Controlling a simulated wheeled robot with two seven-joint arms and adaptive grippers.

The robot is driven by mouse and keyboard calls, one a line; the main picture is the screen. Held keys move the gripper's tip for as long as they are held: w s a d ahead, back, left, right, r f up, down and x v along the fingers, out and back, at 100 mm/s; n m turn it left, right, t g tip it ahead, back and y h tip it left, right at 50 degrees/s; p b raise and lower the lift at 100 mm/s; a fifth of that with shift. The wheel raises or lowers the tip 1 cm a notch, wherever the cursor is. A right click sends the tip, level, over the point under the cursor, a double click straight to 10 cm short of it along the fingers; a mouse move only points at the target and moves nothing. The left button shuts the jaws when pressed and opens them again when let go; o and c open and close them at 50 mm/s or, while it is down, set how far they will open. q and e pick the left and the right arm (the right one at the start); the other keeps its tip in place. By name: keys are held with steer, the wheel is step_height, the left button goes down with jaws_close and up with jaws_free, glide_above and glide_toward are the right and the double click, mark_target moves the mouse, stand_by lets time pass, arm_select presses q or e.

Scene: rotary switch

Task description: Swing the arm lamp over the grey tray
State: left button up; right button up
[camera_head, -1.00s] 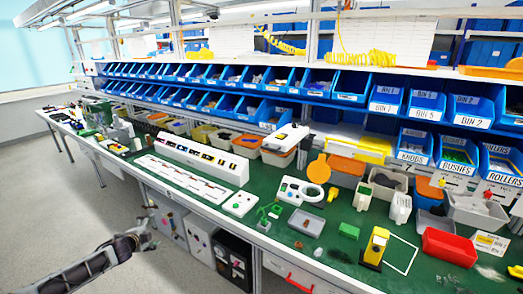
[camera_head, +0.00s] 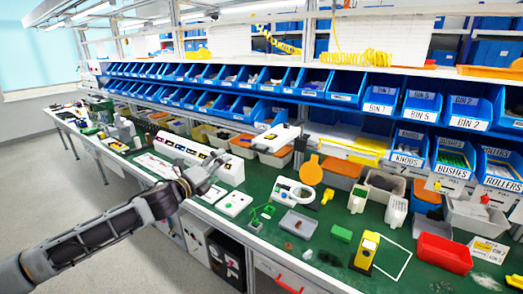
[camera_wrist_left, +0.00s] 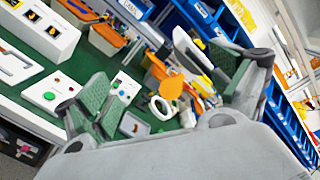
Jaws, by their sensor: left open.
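My left gripper (camera_head: 212,172) is in the air over the front of the bench, open and empty; in the left wrist view (camera_wrist_left: 165,95) its fingers stand wide apart. My right gripper is not in view.
A white switch plate (camera_head: 234,203) lies near the gripper. A long white panel (camera_head: 205,155) is behind it. An orange disc (camera_head: 311,170) stands behind the ring. Blue bins line the back.

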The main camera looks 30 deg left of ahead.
arm_select(q)
steer(key=s+d+r+m, duration=0.1)
steer(key=d+m, duration=0.5)
steer(key=m, duration=0.6)
steer(key=shift+d+r+h, duration=0.3)
steer(key=shift+r+h, duration=0.1)
steer(key=shift+r, duration=0.5)
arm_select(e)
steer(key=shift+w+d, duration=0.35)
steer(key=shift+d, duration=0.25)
arm_select(q)
steer(key=shift+w, duration=0.1)
steer(key=b, duration=0.1)
glide_toward(256, 150)
steer(key=shift+w, duration=1.15)
steer(key=shift+w+d+f+b, duration=0.15)
steer(key=shift+w+b, duration=0.6)
steer(key=shift+w, duration=0.7)
steer(key=shift+w+d, duration=0.15)
steer(key=shift+w, duration=0.2)
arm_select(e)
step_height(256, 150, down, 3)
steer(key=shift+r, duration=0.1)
arm_select(q)
steer(key=shift+w+m+b, duration=0.3)
steer(key=shift+w+b, duration=0.05)
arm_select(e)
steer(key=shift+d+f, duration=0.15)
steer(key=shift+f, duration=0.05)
